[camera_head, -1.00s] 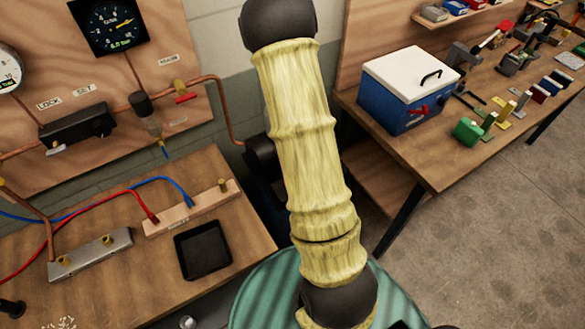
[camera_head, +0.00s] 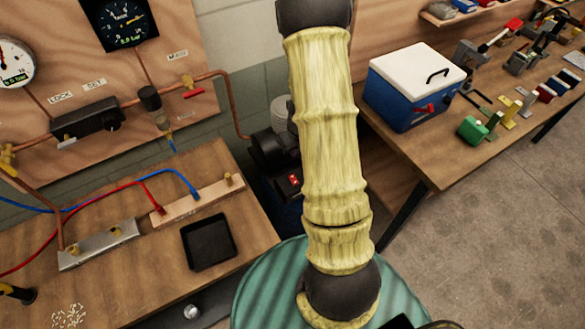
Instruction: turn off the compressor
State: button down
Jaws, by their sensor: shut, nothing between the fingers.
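The compressor (camera_head: 268,152) stands in the gap between the two benches, low against the wall. It has a black motor part and a dark blue body below. A small red switch (camera_head: 294,180) shows on it, just left of my arm; its position is too small to tell. My yellow-sleeved arm crosses the middle of the view and hides the compressor's right side. My gripper is not in view.
The left bench (camera_head: 150,270) holds a black tray (camera_head: 209,242) and a hose manifold (camera_head: 198,203). Above it a wooden panel carries gauges, pipes and a red-handled valve (camera_head: 193,93). The right bench (camera_head: 425,165) holds a blue cooler box (camera_head: 400,95) and tools. Floor at right is clear.

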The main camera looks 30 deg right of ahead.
aim_at(291, 177)
jog(key=shift+w+d+r+p, duration=0.1)
jog(key=shift+w+r+p, duration=0.05)
jog(key=shift+p, duration=0.4)
jog(key=shift+p, duration=0.3)
jog(key=shift+s+a+r+g+p, duration=0.25)
jog(key=shift+s+a+r+p, duration=0.05)
jog(key=shift+s+p, duration=0.15)
jog(key=shift+s+a+r+g+p, duration=0.25)
jog(key=shift+s+a+p, duration=0.05)
jog(key=shift+s+p, duration=0.15)
jog(key=shift+f, duration=0.1)
jog(key=f+b, duration=0.1)
jog(key=f, duration=0.3)
jog(key=w+f+b, duration=0.1)
jog(key=f, duration=0.4)
jog(key=w+f, duration=0.1)
jog(key=f, duration=0.3)
jog(key=shift+f+b, duration=0.35)
jog(key=shift+b, duration=0.05)
